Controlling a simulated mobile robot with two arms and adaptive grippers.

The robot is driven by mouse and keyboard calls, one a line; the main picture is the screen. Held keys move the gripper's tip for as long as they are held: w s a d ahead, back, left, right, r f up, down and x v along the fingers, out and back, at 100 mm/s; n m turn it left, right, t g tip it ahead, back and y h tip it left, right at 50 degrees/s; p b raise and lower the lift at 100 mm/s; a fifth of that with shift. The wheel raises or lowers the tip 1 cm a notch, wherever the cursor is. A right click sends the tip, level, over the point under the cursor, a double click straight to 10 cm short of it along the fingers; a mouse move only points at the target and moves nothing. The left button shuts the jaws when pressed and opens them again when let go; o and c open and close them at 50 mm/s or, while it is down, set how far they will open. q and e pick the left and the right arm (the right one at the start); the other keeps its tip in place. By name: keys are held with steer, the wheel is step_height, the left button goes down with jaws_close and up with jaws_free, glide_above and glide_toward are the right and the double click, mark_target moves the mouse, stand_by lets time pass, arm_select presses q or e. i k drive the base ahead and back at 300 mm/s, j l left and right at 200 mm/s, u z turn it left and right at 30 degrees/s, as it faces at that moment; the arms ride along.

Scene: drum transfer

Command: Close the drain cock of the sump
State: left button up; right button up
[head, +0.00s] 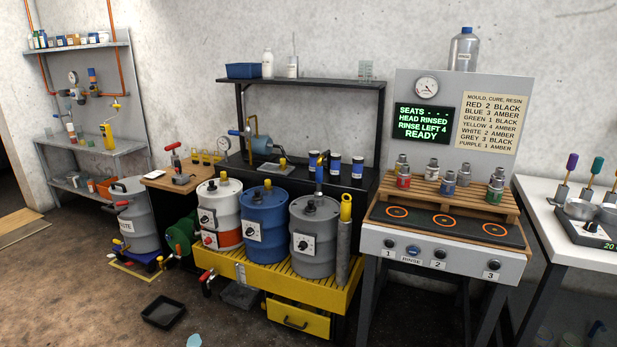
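The yellow sump (290,281) is a low trough with a slatted top, and it carries three drums. A small cock with a red handle (207,279) sticks out at the left end of the sump's front. It is too small here to tell whether the cock is open or shut. A dark tray (240,295) stands on the floor under the sump, to the right of the cock. Neither of my grippers shows in the head view.
A black tray (163,312) lies on the floor in front, and a light blue patch (194,341) is near the bottom edge. A yellow drawer (299,320) is below the sump. A grey waste drum (137,218) stands at left. The floor at front left is mostly clear.

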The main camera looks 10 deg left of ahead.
mark_target(207, 274)
steer(key=i+j+u, duration=0.1)
steer(key=i+j, duration=0.95)
steer(key=j+u, duration=0.15)
steer(key=j, duration=0.25)
steer(key=i+j+u, duration=0.15)
steer(key=j, duration=0.25)
steer(key=i+j+u, duration=0.1)
steer(key=j, duration=0.3)
